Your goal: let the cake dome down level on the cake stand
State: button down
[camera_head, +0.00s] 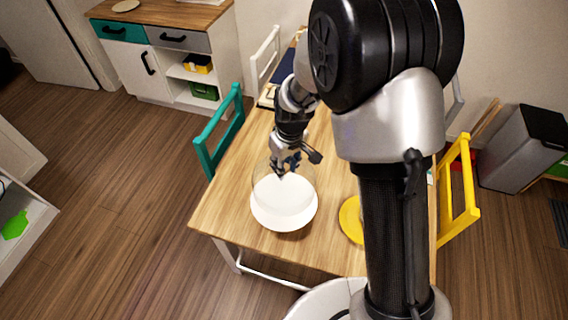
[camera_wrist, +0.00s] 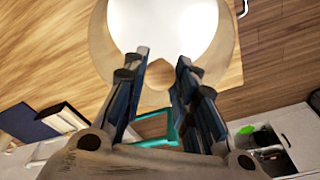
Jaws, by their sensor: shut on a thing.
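The white cake stand (camera_head: 284,219) is on the wooden table near its front left corner. The clear cake dome (camera_head: 262,180) is over the stand, seen mostly as a faint outline; I cannot tell whether its rim touches the plate. My gripper (camera_head: 285,167) is above the dome, pointing down, shut on its top. In the wrist view, my gripper (camera_wrist: 163,60) has a finger on each side of the dome's top, and the see-through dome (camera_wrist: 100,45) shows as a brownish band around the white plate (camera_wrist: 163,25). The exact grip on the knob is unclear.
A yellow plate (camera_head: 351,219) lies on the table (camera_head: 222,205) right of the stand, partly behind my arm. A teal chair (camera_head: 219,132) is at the left edge, a yellow chair (camera_head: 459,190) at the right. Dark books (camera_wrist: 28,122) show in the wrist view.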

aim_at(285, 179)
jog(key=shift+f+b, duration=2.25)
jog(key=shift+f, duration=0.45)
jog(key=shift+f+b, duration=0.8)
dwell(1.8)
jog(key=c, duration=1.2)
grip_release()
jog(key=shift+s, duration=0.1)
jog(key=o, duration=0.6)
jog(key=shift+c, duration=0.2)
jog(key=shift+r, duration=0.1)
